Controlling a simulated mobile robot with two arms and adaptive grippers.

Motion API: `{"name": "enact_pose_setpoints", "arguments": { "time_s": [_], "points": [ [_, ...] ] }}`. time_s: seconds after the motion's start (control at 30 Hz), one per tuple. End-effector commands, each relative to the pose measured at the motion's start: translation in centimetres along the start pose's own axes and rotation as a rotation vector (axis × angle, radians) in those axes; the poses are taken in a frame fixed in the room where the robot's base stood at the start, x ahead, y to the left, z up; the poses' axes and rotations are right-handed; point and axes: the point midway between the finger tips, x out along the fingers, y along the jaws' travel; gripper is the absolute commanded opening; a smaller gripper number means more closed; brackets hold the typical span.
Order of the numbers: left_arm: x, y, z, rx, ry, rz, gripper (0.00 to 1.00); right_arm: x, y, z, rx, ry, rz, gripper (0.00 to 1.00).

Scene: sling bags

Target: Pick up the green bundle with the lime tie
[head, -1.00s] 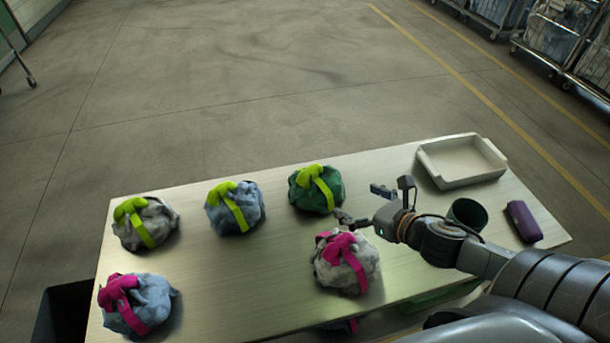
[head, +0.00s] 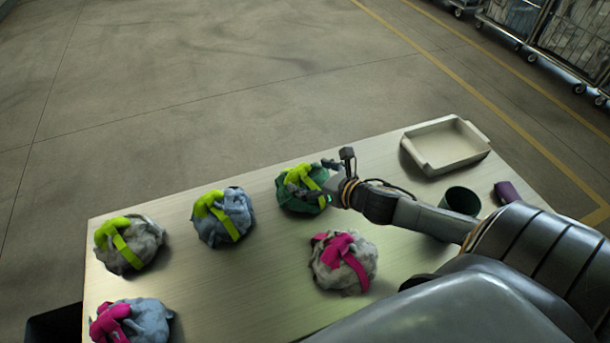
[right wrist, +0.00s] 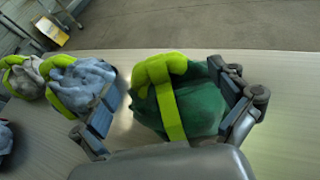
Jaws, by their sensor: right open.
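The green bundle with the lime tie (head: 291,203) sits at the back middle of the table, partly hidden in the head view by my right gripper (head: 310,184). In the right wrist view the green bundle (right wrist: 203,104) lies between the two open fingers of my right gripper (right wrist: 168,104), with its lime strap running down its front. The right finger looks close to the bundle's side; I cannot tell if they touch. The left finger stands apart from it. My left gripper is not in view.
Left of it on the table (head: 250,290) are a blue bundle (head: 235,215) and a grey bundle (head: 143,240) with lime ties. A grey bundle with a pink tie (head: 328,268) sits in front. A white tray (head: 447,168), dark green cup (head: 462,199) and purple case (head: 506,191) are at right.

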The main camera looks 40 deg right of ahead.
Motion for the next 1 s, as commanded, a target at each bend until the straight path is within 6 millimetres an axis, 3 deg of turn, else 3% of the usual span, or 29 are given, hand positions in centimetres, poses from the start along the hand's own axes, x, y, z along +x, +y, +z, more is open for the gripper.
{"name": "enact_pose_setpoints", "arguments": {
  "time_s": [0.23, 0.63, 0.97, 1.0],
  "points": [
    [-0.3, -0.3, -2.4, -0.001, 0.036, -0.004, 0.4, 1.3, 0.1, 0.1, 0.001, -0.001, 0.002, 0.98],
    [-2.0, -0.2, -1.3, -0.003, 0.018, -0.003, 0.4, 5.8, 0.3, 0.3, 0.003, -0.001, 0.001, 0.98],
    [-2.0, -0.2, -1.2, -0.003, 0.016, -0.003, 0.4, 6.4, 0.3, 0.1, -0.001, 0.0, 0.002, 0.98],
    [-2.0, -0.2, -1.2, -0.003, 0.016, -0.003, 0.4, 6.4, 0.3, 0.1, -0.001, 0.0, 0.002, 0.92]
  ]
}}
